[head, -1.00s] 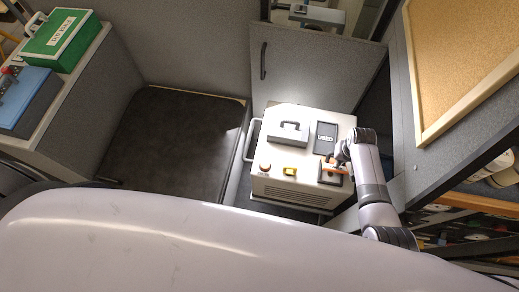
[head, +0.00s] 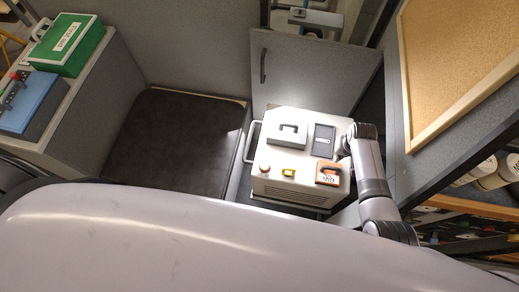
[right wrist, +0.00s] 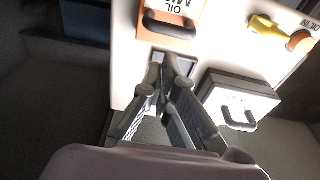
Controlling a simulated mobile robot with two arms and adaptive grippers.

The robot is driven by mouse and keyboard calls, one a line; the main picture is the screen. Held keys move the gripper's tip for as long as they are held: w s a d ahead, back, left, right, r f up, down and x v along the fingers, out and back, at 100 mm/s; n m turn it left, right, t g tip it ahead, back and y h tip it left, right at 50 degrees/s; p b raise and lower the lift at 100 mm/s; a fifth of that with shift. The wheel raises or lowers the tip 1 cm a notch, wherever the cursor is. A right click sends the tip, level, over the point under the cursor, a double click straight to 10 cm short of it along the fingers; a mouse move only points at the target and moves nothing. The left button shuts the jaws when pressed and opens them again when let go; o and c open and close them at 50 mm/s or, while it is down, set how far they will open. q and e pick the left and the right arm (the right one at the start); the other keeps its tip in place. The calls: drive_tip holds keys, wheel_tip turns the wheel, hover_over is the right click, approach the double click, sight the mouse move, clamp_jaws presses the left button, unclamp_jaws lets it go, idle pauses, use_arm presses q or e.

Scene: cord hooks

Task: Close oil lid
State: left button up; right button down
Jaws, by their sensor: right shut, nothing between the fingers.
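The orange oil lid (head: 329,168), with a white "OIL" label and a black handle, lies down on the right part of the pale machine's top (head: 308,162). It also shows at the top of the right wrist view (right wrist: 174,14); its dark opening is covered. I cannot tell whether it is fully flush. My right gripper (right wrist: 172,62) is shut and empty, just beside the lid's handle edge and over the dark labelled panel (head: 324,140). In the head view its fingers are mostly hidden by my wrist. My left gripper is not in view.
A grey lid with a black handle (head: 287,134), a yellow valve (head: 288,172) and an orange knob (head: 264,169) share the machine's top. A grey cabinet door (head: 310,75) stands behind. A corkboard (head: 460,65) is at right. Green (head: 68,45) and blue (head: 29,100) cases sit at left.

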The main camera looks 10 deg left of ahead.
wheel_tip(320, 180, up, 8)
drive_tip(key=shift+s+f+p, duration=0.25)
drive_tip(key=shift+s+p, duration=0.1)
drive_tip(key=shift+p, duration=0.1)
idle(0.5)
drive_tip(key=shift+f, duration=0.1)
idle(0.9)
drive_tip(key=s+f+b, duration=0.1)
drive_tip(key=s+f, duration=0.1)
drive_tip(key=f, duration=0.3)
drive_tip(key=s+f+b, duration=0.2)
drive_tip(key=s+f, duration=0.1)
drive_tip(key=f, duration=0.2)
drive_tip(key=s+d+f+b, duration=0.1)
drive_tip(key=s+f, duration=0.1)
drive_tip(key=f, duration=0.3)
drive_tip(key=shift+s+b, duration=0.35)
drive_tip(key=s+d+f+b, duration=0.1)
drive_tip(key=s+f+b, duration=0.2)
drive_tip(key=s+f, duration=0.5)
drive_tip(key=s+d+f+n+b, duration=0.1)
drive_tip(key=s+d+f+b, duration=0.1)
drive_tip(key=s+f, duration=0.7)
drive_tip(key=s+d+f+n+b, duration=0.1)
drive_tip(key=s+f+b, duration=0.4)
drive_tip(key=s+f, duration=0.4)
drive_tip(key=s, duration=0.7)
drive_tip(key=shift+s+d+g, duration=0.25)
drive_tip(key=shift+s+g, duration=0.1)
drive_tip(key=shift+g, duration=0.05)
